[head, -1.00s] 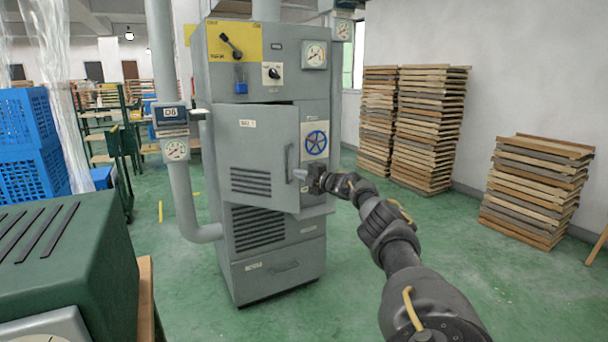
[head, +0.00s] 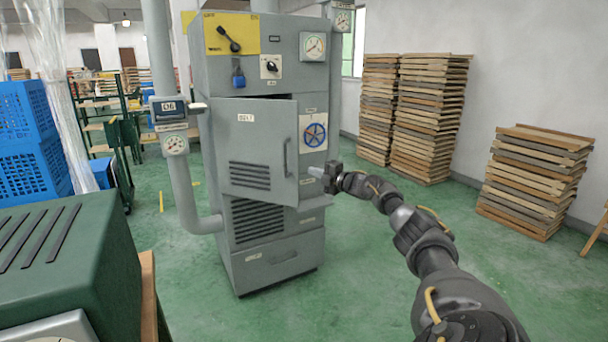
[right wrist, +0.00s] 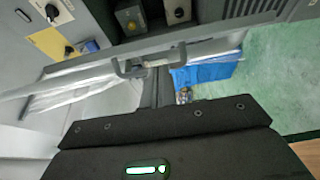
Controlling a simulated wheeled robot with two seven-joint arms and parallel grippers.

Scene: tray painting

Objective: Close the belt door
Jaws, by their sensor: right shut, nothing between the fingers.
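The belt door (head: 255,135), a grey panel with a "BELT" label, vent slots and a bar handle (head: 287,158), stands ajar on the grey cabinet (head: 290,225). Its right edge stands out from the cabinet front. My right gripper (head: 318,174) is shut and empty, just right of the door's free edge and a little below the handle's middle. In the right wrist view the shut fingers (right wrist: 157,88) point toward the door edge and handle (right wrist: 128,70). Whether they touch the door I cannot tell. My left gripper is out of view.
A green machine (head: 65,260) is at front left. Board stacks (head: 535,180) stand right; green floor between is clear.

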